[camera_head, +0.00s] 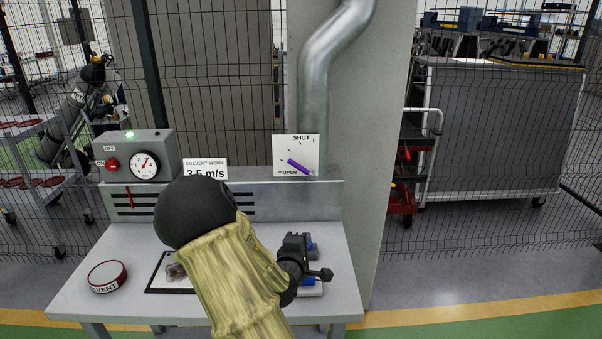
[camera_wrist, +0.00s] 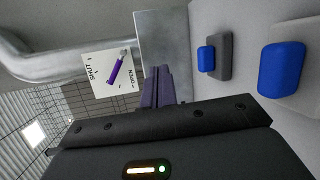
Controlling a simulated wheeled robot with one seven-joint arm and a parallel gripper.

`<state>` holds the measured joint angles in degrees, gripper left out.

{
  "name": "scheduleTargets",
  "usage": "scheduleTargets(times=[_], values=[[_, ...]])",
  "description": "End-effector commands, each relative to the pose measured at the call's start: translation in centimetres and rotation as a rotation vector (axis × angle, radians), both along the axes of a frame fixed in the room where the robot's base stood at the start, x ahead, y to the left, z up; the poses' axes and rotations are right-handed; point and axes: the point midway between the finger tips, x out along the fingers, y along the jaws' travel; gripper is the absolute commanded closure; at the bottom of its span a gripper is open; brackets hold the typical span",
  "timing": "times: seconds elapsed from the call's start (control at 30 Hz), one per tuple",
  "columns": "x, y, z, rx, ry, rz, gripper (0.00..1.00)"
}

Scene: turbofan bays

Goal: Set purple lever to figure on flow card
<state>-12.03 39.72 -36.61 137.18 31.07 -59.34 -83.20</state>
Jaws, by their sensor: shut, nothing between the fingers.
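The purple lever (camera_head: 298,166) is on a white plate marked SHUT at the top and OPEN at the lower left. Its pivot is at the plate's lower right, and its handle slants up and left, nearer OPEN than SHUT. It also shows in the wrist view (camera_wrist: 114,70). The flow card (camera_head: 205,164) reads "SOLVENT WORK 3.5 m/s"; my arm partly covers its lower edge. The dial gauge (camera_head: 145,164) has a red needle pointing up and right; its figures are too small to read. My gripper (camera_head: 322,275) is shut and empty, below and apart from the lever; its fingers show in the wrist view (camera_wrist: 157,88).
A grey bench (camera_head: 90,300) holds a round solvent tin (camera_head: 108,276), a black-edged tray (camera_head: 154,288) and blue-topped blocks (camera_wrist: 282,70). A red switch (camera_head: 113,164) marked ON and OFF is left of the gauge. A duct (camera_head: 318,90) and pillar rise behind.

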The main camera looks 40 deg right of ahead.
Motion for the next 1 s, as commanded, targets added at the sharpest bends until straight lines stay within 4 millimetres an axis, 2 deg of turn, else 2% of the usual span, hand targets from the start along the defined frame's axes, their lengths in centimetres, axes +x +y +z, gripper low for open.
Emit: scheduleTargets(times=[0.17, 0.27, 0.43, 0.57, 0.7, 0.8, 0.9, 1.0], values=[[0.0, 2.8, -3.1, 0.275, -0.048, 0.006, 1.00], [-0.1, 5.4, -5.0, 0.472, -0.071, 0.002, 1.00], [-1.6, 12.1, -7.8, 0.886, -0.076, -0.045, 1.00], [-4.2, 17.6, -8.8, 1.155, -0.024, -0.126, 1.00], [-8.4, 22.4, -9.0, 1.346, 0.064, -0.255, 1.00], [-11.6, 24.5, -8.9, 1.408, 0.122, -0.361, 1.00], [-13.9, 25.5, -8.7, 1.426, 0.158, -0.445, 1.00], [-15.2, 26.0, -8.6, 1.425, 0.174, -0.488, 1.00]])
